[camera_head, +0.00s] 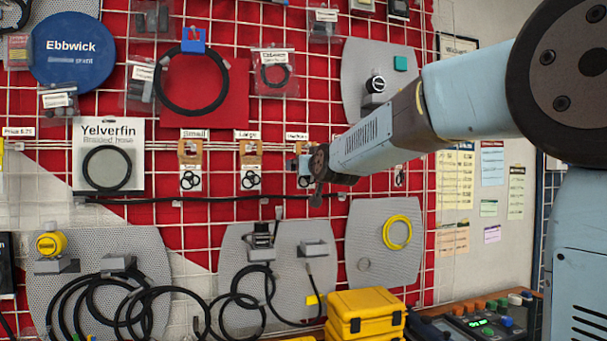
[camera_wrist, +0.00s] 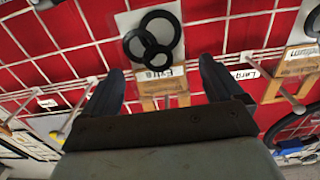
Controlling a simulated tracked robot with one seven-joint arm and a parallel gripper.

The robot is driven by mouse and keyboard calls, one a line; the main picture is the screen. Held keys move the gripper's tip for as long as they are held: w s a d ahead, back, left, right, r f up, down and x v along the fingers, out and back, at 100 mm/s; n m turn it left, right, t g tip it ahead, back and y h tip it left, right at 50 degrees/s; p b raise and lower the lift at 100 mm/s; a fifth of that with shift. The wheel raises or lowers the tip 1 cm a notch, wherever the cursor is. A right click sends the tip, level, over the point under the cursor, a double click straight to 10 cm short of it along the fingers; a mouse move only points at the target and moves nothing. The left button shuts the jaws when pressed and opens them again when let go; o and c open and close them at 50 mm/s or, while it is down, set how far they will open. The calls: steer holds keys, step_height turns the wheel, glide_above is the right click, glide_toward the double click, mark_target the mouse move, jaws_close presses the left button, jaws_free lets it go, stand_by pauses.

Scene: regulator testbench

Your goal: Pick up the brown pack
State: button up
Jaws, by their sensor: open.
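Packs with brown tops and white cards holding black rings hang in a row on the red grid wall. In the wrist view, one brown pack (camera_wrist: 162,84) lies between my fingers, with three black rings on its white card and a label reading "Extra". My gripper (camera_wrist: 163,82) is open, one finger on each side of the pack; whether they touch it I cannot tell. In the head view, my gripper (camera_head: 314,176) is at the right of the row, partly hiding a pack (camera_head: 304,182). Two similar packs hang left, one under "Small" (camera_head: 191,165) and one under "Large" (camera_head: 250,165).
Another brown-topped pack (camera_wrist: 292,64) is right of my fingers in the wrist view. Wire hooks with label tags stick out nearby. A black hose (camera_head: 200,198) runs below the row. Grey panels with hoses (camera_head: 275,245) and a yellow case (camera_head: 365,312) are lower down.

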steer(key=w, duration=0.2)
steer(key=shift+w+a, duration=0.3)
steer(key=shift+w, duration=0.1)
steer(key=shift+c, duration=0.3)
steer(key=c, duration=1)
steer(key=shift+o, duration=0.2)
steer(key=shift+r, duration=0.15)
steer(key=s+d, duration=0.1)
steer(key=s, duration=0.8)
steer(key=s+d+r, duration=0.1)
steer(key=s+d, duration=0.1)
steer(key=s, duration=0.6)
steer(key=shift+s+d, duration=0.3)
steer(key=shift+s, duration=0.1)
